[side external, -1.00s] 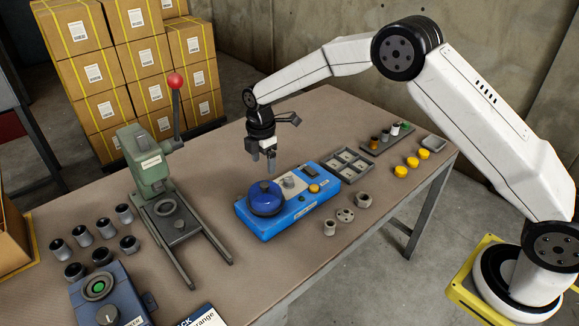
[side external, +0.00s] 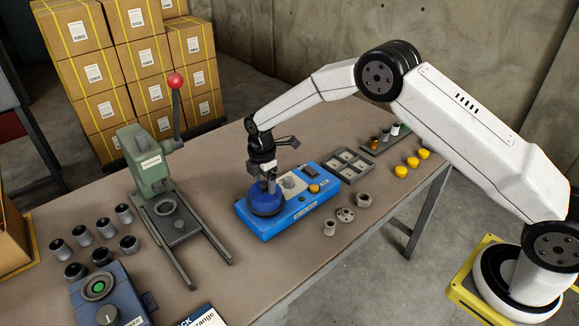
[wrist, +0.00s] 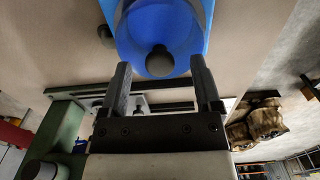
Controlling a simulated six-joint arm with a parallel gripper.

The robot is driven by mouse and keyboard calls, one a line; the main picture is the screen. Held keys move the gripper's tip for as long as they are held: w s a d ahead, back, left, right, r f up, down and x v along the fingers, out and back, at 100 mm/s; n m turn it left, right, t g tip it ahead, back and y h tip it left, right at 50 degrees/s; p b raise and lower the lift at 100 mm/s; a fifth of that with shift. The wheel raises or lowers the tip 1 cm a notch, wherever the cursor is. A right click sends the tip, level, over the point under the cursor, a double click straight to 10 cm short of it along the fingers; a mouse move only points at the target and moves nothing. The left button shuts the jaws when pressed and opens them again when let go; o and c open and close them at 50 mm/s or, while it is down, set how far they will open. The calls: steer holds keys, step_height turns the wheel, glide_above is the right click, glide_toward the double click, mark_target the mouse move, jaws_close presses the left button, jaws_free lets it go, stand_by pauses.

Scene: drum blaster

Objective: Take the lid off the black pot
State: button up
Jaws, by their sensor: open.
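No pot that is plainly black shows. A round, dark blue pot-like vessel (side external: 265,204) sits on the left end of a bright blue box (side external: 283,219). In the wrist view its round blue top (wrist: 180,22) has a dark knob (wrist: 160,62). My gripper (side external: 268,184) points down right over the vessel. In the wrist view the two fingers of my gripper (wrist: 160,72) stand apart, one on each side of the knob, with gaps. The jaws are open and hold nothing. The fingers partly hide the top in the side view.
A green lever press (side external: 160,185) stands left of the blue box. A grey divided tray (side external: 347,165) and several grey fittings (side external: 346,215) lie to its right. Yellow caps (side external: 412,162) sit farther right. Dark cylinders (side external: 103,226) and a blue-grey unit (side external: 107,292) are front left.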

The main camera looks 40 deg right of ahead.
steer(key=shift+f, duration=0.3)
jaws_close()
stand_by(0.4)
